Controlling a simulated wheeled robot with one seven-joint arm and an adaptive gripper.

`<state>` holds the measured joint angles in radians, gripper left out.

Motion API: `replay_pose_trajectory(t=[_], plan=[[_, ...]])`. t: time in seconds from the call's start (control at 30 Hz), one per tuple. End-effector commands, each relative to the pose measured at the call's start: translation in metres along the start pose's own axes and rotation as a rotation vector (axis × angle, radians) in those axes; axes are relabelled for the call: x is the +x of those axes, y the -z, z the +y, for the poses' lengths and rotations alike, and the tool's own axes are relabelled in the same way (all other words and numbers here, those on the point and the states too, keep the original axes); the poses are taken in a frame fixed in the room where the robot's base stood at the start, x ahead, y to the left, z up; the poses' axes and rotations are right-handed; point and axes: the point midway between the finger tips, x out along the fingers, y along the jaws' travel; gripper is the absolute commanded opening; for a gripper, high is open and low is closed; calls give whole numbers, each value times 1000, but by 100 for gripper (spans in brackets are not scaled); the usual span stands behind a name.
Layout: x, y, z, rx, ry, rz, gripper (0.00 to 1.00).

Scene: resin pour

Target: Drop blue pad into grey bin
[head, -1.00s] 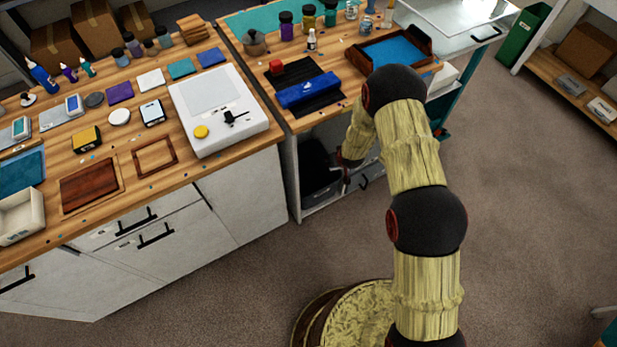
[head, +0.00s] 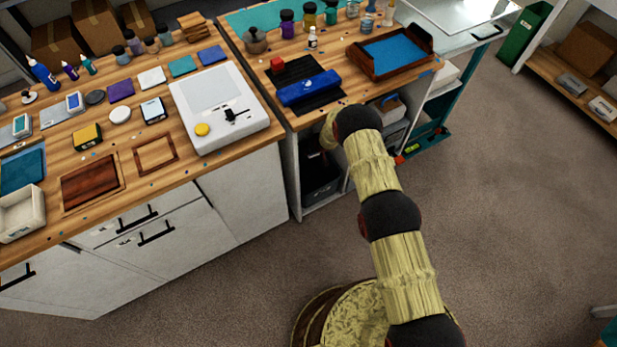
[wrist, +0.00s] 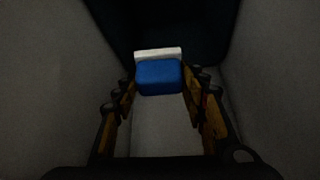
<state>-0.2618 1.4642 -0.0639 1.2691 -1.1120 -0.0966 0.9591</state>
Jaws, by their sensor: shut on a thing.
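The blue pad (wrist: 160,78), with a white layer along its far edge, is between my gripper's fingers (wrist: 160,82) in the wrist view. My gripper is shut on it. In the head view the gripper and the pad are hidden, with my arm's end reaching to the lower opening of the wooden-topped bench. A dark grey bin (head: 320,182) stands in that opening, partly hidden. In the wrist view pale grey surfaces lie on both sides and a dark area lies beyond the pad. I cannot tell whether the pad is inside the bin.
A white drawer cabinet (head: 240,190) stands left of the opening. The carpet (head: 520,230) to the right is clear.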

Motion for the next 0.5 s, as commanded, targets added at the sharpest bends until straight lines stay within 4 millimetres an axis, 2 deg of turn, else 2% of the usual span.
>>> replay_pose_trajectory(t=[0.5], plan=[[43,-26,0,0,0,0,22]])
